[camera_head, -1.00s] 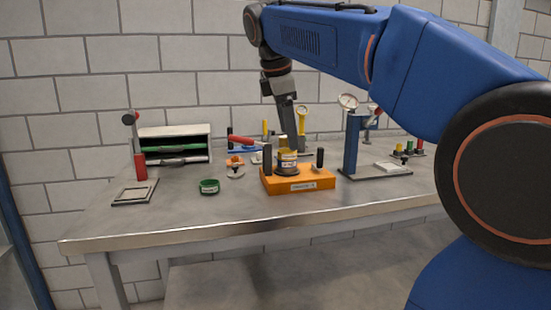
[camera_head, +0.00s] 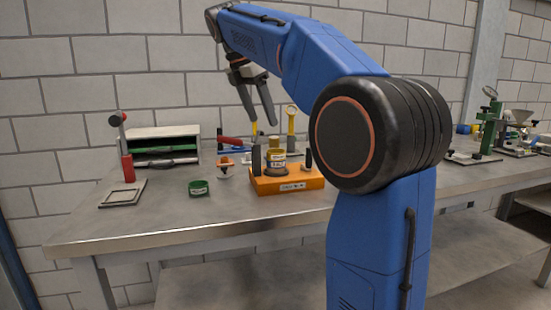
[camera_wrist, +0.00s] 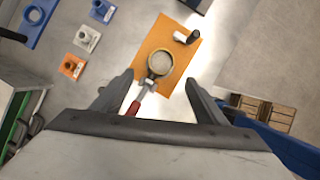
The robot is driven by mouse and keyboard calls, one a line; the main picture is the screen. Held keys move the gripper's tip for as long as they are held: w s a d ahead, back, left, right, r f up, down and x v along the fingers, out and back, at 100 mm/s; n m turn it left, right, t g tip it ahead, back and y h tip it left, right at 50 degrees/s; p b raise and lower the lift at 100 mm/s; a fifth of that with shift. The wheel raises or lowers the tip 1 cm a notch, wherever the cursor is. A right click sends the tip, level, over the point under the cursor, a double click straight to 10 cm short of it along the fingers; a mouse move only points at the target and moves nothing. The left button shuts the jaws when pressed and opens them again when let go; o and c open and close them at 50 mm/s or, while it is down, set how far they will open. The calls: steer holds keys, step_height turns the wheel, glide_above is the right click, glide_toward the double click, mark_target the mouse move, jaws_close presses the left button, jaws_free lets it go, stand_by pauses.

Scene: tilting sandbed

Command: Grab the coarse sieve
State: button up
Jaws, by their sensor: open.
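A brass-coloured round stack (camera_head: 276,164) with pale labels stands upright on an orange base (camera_head: 287,184) between dark upright posts. In the wrist view it appears as a round rim with a grey inside (camera_wrist: 161,63) on the orange base (camera_wrist: 183,84). I cannot read the labels, so I cannot tell which part is the coarse sieve.
A white shelf box (camera_head: 161,134) stands at the back left, near a red-handled stand (camera_head: 127,168). A yellow tool (camera_head: 291,124) stands upright behind the base. Instruments (camera_head: 490,125) stand at the far right. The front left of the bench is clear.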

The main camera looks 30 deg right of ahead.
mark_target(276, 155)
steer(key=x, duration=1.1)
steer(key=shift+s+d+f, duration=0.1)
steer(key=shift+d, duration=0.2)
steer(key=shift+c, duration=0.7)
steer(key=c, duration=1)
